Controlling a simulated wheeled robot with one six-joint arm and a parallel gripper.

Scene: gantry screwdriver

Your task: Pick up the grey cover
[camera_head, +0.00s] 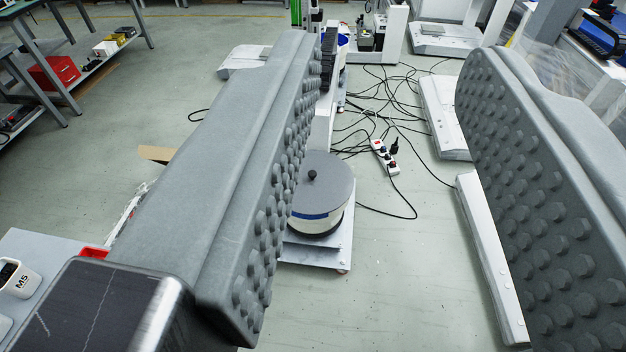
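A round grey cover (328,184) with a small black knob lies on top of a white cylinder with a blue band. It is in the lower middle of the head camera view, below my gripper and beside the left finger, which hides part of its left edge. My gripper (392,62) is open, with its two grey studded fingers far apart. There is nothing between the fingers; the cover stands well below them, apart from them.
The cylinder stands on a white base plate (325,257). Black cables and a white power strip (385,157) lie on the floor behind it. A workbench with a red box (55,73) is at the left. A grey surface with an M5 bin (20,278) is at the lower left.

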